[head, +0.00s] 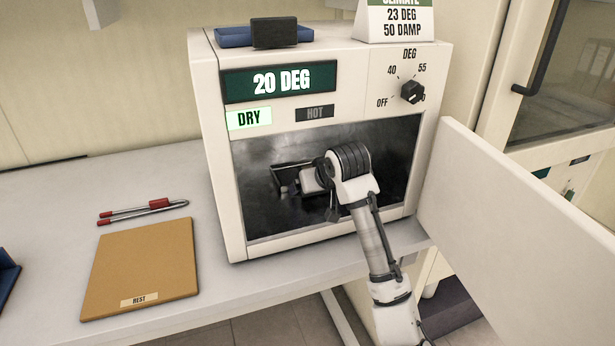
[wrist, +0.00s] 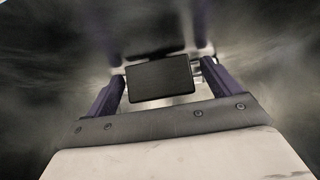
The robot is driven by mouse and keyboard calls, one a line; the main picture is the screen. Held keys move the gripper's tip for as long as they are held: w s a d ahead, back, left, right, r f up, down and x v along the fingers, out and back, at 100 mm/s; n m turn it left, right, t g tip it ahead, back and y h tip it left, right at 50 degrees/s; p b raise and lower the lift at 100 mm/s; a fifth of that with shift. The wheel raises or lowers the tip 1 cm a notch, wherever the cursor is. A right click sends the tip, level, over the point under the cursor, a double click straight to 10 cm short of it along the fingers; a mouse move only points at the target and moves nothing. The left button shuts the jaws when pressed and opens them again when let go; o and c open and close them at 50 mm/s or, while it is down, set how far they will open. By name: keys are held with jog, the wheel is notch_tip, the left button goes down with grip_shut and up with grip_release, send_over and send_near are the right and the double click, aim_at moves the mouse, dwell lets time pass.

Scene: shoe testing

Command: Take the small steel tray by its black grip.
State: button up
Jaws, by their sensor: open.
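The black grip (wrist: 161,80) of the tray shows in the wrist view as a dark rectangular block, between my gripper's two fingers with a gap on each side. A little bright metal (wrist: 197,70) shows beside and behind it; most of the tray is hidden. My gripper (wrist: 163,76) is open around the grip and does not visibly press on it. In the head view, my gripper (head: 283,178) is inside the oven chamber, and the tray cannot be clearly told apart from the dark fingers and chamber.
The oven (head: 218,160) reads 20 DEG, with DRY lit. Its door (head: 520,220) stands open on the right, close to my arm. A blue item with a black block (head: 275,33) lies on top. Red-tipped tongs (head: 142,211) and a tan REST board (head: 145,262) lie on the left bench.

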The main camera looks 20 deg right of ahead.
jog(key=c, duration=1.2)
jog(key=shift+c, duration=0.3)
jog(key=shift+r, duration=0.2)
